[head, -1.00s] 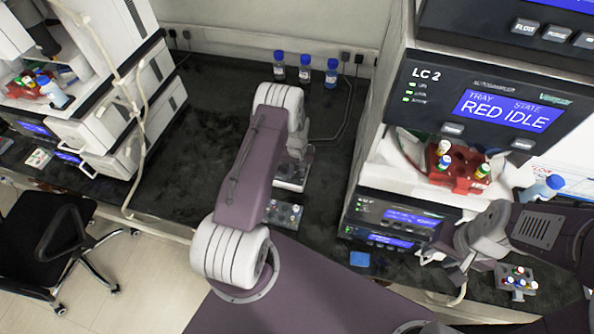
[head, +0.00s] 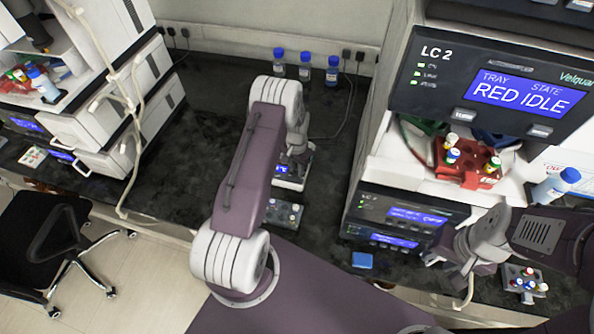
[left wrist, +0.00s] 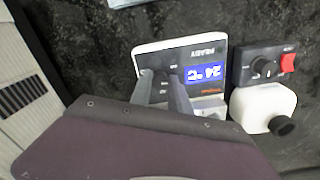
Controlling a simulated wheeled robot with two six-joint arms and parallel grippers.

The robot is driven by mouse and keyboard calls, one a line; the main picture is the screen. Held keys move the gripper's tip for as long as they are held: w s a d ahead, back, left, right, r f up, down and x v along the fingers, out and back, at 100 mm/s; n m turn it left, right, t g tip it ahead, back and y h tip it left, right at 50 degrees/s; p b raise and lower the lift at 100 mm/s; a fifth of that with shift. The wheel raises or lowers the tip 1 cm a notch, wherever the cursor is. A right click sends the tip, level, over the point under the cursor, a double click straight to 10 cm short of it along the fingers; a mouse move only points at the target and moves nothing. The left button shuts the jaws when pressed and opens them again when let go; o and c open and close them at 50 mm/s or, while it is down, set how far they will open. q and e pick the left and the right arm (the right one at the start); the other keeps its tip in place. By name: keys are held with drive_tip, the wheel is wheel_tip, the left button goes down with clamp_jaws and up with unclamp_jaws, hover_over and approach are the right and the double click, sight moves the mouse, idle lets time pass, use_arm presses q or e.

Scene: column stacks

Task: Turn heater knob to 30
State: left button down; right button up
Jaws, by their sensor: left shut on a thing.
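The heater (left wrist: 222,52) is a white unit with a black panel and a blue display (left wrist: 204,74) that reads 24 °C, upside down in the left wrist view. In the head view the heater (head: 293,183) is partly hidden by my left arm. My left gripper (left wrist: 164,78) has its fingers down on the heater's panel beside the display, shut on the knob, which the fingers mostly hide. In the head view the left gripper (head: 295,153) is over the heater. My right gripper is hard to make out beneath the right wrist.
A black box (left wrist: 262,62) with a dial and red switch stands beside the heater, near a white black-capped vessel (left wrist: 262,105). Blue-capped bottles (head: 305,68) stand behind. The LC 2 unit (head: 480,85) is at right; bench is clear left.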

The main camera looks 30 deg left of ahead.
sight(296, 170)
use_arm(q)
drive_tip(key=shift+m+b, duration=0.55)
drive_tip(key=shift+m, duration=1.35)
drive_tip(key=shift+r+m, duration=0.1)
drive_tip(key=shift+m, duration=0.2)
drive_tip(key=c, duration=1.4)
unclamp_jaws()
drive_tip(key=shift+o, duration=0.8)
drive_tip(key=shift+s+a, duration=0.1)
drive_tip(key=shift+r, duration=0.3)
wheel_tip(296, 170, up, 8)
drive_tip(key=b, duration=0.1)
drive_tip(key=shift+r, duration=0.25)
